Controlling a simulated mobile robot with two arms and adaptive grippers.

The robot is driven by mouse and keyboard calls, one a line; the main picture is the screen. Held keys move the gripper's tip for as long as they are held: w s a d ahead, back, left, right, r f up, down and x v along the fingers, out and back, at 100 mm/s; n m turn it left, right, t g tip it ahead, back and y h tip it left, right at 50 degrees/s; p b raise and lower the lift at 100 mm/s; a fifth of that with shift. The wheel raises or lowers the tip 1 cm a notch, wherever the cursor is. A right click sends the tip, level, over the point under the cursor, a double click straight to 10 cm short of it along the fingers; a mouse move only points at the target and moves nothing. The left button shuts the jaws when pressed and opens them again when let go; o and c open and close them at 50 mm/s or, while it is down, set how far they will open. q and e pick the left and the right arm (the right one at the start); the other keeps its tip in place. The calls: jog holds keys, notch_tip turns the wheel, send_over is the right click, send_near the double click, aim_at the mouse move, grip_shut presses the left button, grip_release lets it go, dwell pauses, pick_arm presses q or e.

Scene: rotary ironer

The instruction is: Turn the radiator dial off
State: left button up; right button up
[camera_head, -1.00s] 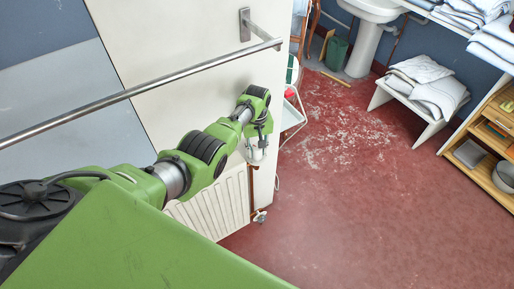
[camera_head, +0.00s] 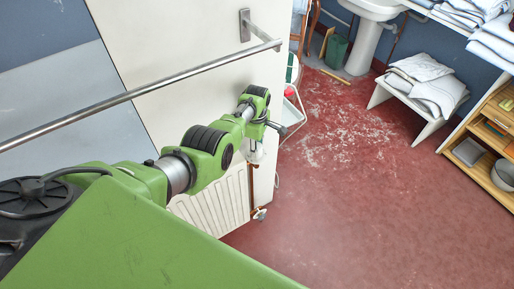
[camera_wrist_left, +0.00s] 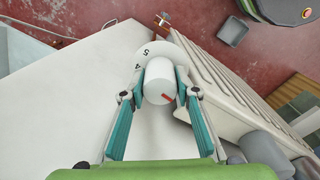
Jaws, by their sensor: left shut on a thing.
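The radiator dial (camera_wrist_left: 158,82) is a white knob with a red mark, seen in the left wrist view. A white collar with black numbers, 4 and 5 among them, lies behind it. My left gripper (camera_wrist_left: 159,88) is shut on the dial, with a teal finger on each side. In the head view my left gripper (camera_head: 256,152) is at the upper corner of the white ribbed radiator (camera_head: 212,205), and the dial is hidden there. My right gripper is not in view.
A metal rail (camera_head: 130,94) runs in front of the white wall panel (camera_head: 175,60) above my arm. A white rack (camera_head: 293,112) stands just beyond the gripper. The red floor (camera_head: 370,215) to the right is clear.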

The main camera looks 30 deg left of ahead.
pick_arm(q)
jog(key=n, duration=0.6)
dwell(0.7)
jog(key=o, duration=1.1)
jog(key=shift+r, duration=0.1)
notch_tip(320, 180, up, 12)
jog(key=shift+f, duration=0.1)
